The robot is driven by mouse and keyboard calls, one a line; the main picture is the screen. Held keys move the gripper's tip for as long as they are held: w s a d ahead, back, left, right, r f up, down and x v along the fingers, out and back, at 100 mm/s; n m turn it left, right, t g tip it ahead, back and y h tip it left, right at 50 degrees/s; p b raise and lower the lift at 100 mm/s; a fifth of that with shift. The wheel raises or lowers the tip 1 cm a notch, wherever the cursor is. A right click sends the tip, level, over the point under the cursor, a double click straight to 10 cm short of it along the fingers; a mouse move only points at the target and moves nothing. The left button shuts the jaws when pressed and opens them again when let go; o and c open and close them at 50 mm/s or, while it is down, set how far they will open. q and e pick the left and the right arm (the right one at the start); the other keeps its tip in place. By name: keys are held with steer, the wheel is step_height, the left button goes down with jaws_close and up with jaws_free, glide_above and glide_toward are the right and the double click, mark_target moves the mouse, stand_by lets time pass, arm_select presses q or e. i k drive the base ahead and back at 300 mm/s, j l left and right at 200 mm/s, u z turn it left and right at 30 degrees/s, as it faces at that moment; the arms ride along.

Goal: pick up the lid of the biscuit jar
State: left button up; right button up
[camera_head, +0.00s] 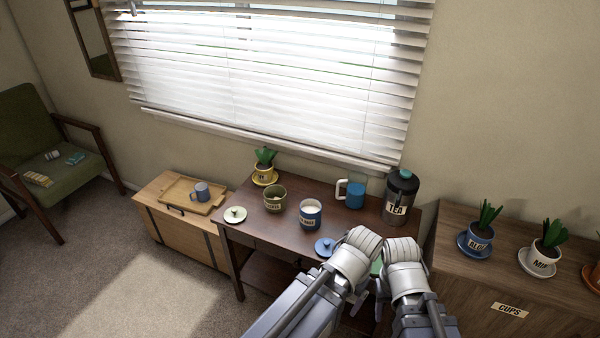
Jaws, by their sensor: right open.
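Two open labelled jars stand on the dark wooden table (255,222): a green jar (275,201) and a blue jar (310,216). Their labels are too small to read surely, so I cannot tell which is the biscuit jar. A pale lid (235,214) with a dark knob lies left of the green jar. A blue lid (325,246) lies at the table's front, beside my left arm. My right gripper (381,290) is open, low at the front edge and partly hidden by my arms. My left gripper is mostly hidden behind its arm; its jaws are unclear.
A blue mug (353,194), a dark tea canister (400,197) and a potted plant (265,168) stand along the table's back. A side cabinet with a tray (178,192) is at left. A cabinet with several potted plants (480,240) is at right.

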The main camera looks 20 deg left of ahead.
mark_target(234, 215)
steer(key=u, duration=1.25)
